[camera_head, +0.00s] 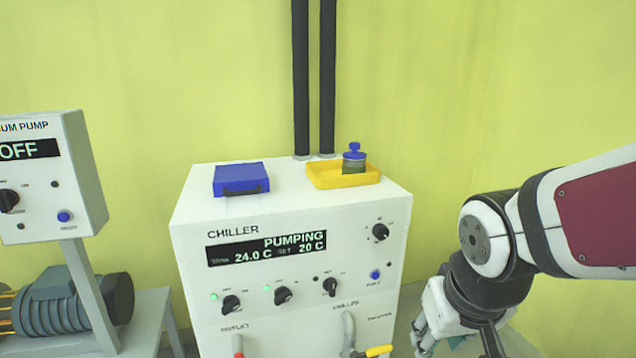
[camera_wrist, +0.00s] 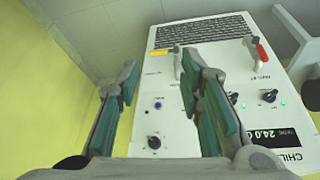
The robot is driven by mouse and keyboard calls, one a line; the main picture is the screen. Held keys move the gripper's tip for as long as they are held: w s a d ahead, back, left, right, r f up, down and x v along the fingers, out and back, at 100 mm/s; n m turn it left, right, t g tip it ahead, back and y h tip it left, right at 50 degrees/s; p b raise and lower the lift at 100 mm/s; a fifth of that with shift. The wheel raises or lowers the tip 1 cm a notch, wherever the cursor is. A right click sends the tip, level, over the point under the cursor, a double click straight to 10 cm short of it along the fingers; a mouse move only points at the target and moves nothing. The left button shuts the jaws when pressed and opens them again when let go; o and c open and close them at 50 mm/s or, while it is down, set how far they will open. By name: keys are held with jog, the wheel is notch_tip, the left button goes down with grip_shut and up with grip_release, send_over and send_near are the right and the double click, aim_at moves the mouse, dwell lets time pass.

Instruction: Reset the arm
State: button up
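My arm comes in from the right in the head view and bends downward at a black and white joint. My gripper (camera_head: 422,332) hangs low beside the right side of the white chiller (camera_head: 290,210), partly cut off by the frame's bottom edge. In the wrist view the two green-padded fingers of my gripper (camera_wrist: 160,80) stand apart with nothing between them. The chiller's front panel (camera_wrist: 172,125) shows upside down behind them. I cannot tell whether the fingers touch anything.
A blue case (camera_head: 241,179) and a yellow tray (camera_head: 325,180) holding a blue-capped jar (camera_head: 354,160) sit on the chiller. Two black hoses (camera_head: 301,80) rise behind it. A vacuum pump controller (camera_head: 45,180) stands left. Red (camera_head: 237,346) and yellow (camera_head: 378,351) valve handles are low on the chiller's front.

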jog(key=s+d+r+g, duration=0.1)
jog(key=s+r+g, duration=0.1)
jog(key=s, duration=0.8)
jog(key=s+d+r+g, duration=0.1)
jog(key=s+d+r, duration=0.1)
jog(key=s, duration=0.7)
notch_tip(320, 180, up, 22)
jog(key=t+p, duration=0.3)
jog(key=p, duration=1.6)
jog(key=shift+a+m+p, duration=0.3)
jog(key=shift+p, duration=0.1)
jog(key=shift+f, duration=0.1)
